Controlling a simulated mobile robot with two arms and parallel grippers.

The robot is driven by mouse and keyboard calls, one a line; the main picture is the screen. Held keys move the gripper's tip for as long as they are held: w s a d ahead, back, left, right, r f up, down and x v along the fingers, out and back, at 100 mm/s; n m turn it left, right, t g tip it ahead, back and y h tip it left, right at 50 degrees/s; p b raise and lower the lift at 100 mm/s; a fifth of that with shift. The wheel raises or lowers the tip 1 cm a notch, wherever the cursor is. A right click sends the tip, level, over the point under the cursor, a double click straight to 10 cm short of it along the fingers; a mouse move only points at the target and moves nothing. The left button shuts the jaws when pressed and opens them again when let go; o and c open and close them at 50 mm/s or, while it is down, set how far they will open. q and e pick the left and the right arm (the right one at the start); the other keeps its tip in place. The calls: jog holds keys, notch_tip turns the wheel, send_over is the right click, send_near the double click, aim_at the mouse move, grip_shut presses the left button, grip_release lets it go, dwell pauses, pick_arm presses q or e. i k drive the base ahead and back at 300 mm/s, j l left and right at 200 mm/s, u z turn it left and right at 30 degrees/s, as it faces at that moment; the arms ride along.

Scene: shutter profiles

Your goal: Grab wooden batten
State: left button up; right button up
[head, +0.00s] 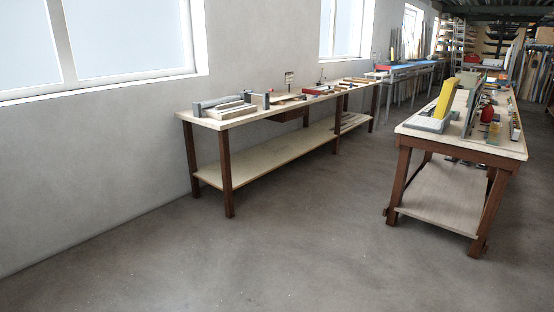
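No wooden batten can be told for certain from here. Small pale, wood-coloured pieces (232,108) lie on the near end of the long workbench (210,122) along the left wall, but they are too small to identify. More long pale pieces show at the far right in the back of the room, too distant to tell apart. Neither of my grippers is in the head view.
A second workbench (510,149) stands at the right, with a yellow piece (446,98), a grey keyboard-like item (431,124) and several tools on top. A blue-topped table (400,70) stands farther back. The grey concrete floor (300,235) in front and between the benches is clear.

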aim_at(224, 106)
jog(key=i+l, duration=0.1)
jog(key=i, duration=1.2)
jog(key=i+l, duration=0.1)
jog(key=i, duration=1.2)
jog(key=i+l+u, duration=0.2)
jog(key=i, duration=0.3)
jog(key=i+u, duration=0.25)
jog(key=i, duration=0.2)
jog(key=i+l+u, duration=0.2)
jog(key=i+l, duration=0.15)
jog(key=i, duration=0.1)
